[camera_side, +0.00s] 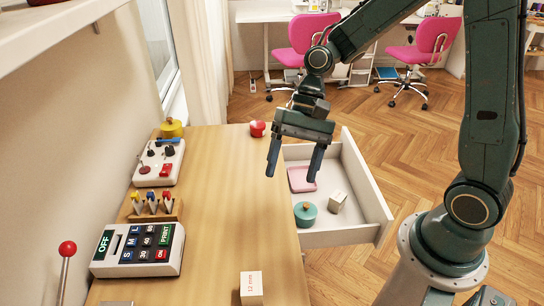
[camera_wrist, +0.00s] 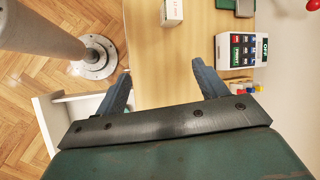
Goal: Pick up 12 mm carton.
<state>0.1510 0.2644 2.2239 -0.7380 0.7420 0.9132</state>
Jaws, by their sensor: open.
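The 12 mm carton (camera_side: 251,287) is a small cream box with red lettering. It stands upright near the front end of the wooden table, right of its middle, in the side view. In the wrist view the carton (camera_wrist: 172,12) is at the top, cut by the picture's edge. My gripper (camera_side: 292,176) is open and empty, raised above the table's right edge and the open drawer, well behind the carton. In the wrist view my gripper's fingers (camera_wrist: 160,80) are spread wide with nothing between them.
The open white drawer (camera_side: 372,185) holds a pink tray (camera_side: 302,179), a teal round pot (camera_side: 305,214) and a small pale box (camera_side: 338,202). A keypad (camera_side: 138,250), a rack (camera_side: 154,207) and a switch box (camera_side: 159,162) line the table's left. The table's middle (camera_side: 220,210) is clear.

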